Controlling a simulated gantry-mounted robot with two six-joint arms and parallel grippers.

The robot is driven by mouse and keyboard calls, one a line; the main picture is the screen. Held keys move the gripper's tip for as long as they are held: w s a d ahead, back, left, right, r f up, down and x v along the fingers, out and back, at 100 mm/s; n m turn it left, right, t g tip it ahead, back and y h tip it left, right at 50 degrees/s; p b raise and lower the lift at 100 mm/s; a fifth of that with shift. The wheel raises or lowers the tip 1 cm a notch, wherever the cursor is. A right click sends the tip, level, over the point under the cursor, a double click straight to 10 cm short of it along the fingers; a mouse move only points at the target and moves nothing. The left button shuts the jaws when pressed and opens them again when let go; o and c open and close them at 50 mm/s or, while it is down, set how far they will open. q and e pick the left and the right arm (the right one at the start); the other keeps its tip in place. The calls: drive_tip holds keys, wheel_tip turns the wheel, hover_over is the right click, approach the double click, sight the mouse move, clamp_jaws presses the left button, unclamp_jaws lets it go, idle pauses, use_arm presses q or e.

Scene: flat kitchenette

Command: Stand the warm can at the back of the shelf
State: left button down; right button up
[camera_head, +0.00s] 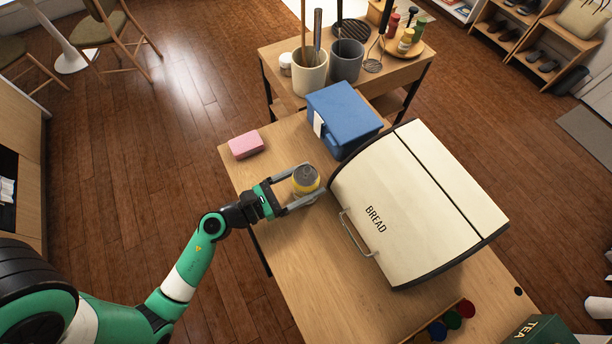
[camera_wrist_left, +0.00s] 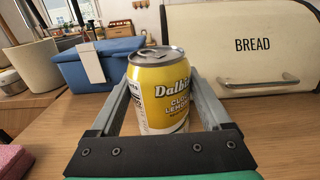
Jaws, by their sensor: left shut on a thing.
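The can (camera_head: 306,181) is yellow and white with a silver top, and stands upright at the table's left part. It also shows in the left wrist view (camera_wrist_left: 160,98), labelled "Dalb..." and lemon. My left gripper (camera_head: 305,187) is shut on the can, with one finger on each side of it. In the left wrist view I cannot clearly tell whether the can's base touches the table. No shelf clearly meant for the can can be told apart in these views. My right gripper is not in view.
A cream bread box (camera_head: 415,200) with a handle stands right of the can. A blue box (camera_head: 343,118) is behind it, and a pink sponge (camera_head: 246,145) lies at the left edge. Utensil pots (camera_head: 310,75) stand farther back.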

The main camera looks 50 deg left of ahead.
use_arm(q)
drive_tip(key=shift+f, duration=0.2)
unclamp_jaws()
drive_tip(key=shift+r, duration=0.3)
drive_tip(key=s, duration=0.3)
drive_tip(key=s+a, duration=0.1)
drive_tip(key=s, duration=0.6)
drive_tip(key=shift+a+f, duration=0.1)
drive_tip(key=shift+a, duration=0.25)
drive_tip(key=shift+s, duration=0.95)
